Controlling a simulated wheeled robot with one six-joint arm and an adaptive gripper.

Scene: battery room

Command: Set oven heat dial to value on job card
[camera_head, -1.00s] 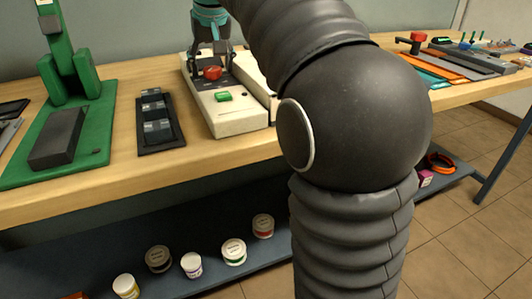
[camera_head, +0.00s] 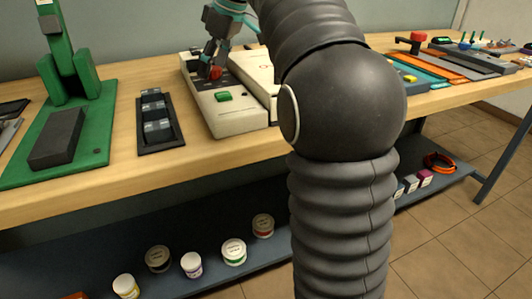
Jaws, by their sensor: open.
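A cream-coloured box (camera_head: 240,118) lies on the wooden bench, with a green button (camera_head: 223,96) and a red knob (camera_head: 216,73) on its top. I cannot tell for sure whether this box is the oven. My gripper (camera_head: 209,66) is open at the red knob, tilted, with its fingers close around or beside it; contact is unclear. The fingers cover part of the knob. No job card or dial markings can be read.
A green press-like stand (camera_head: 97,105) and a black tray (camera_head: 171,137) with grey blocks are left of the box. Orange and grey trays (camera_head: 440,68) lie at the right. Several jars (camera_head: 234,252) stand on the lower shelf (camera_head: 205,273).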

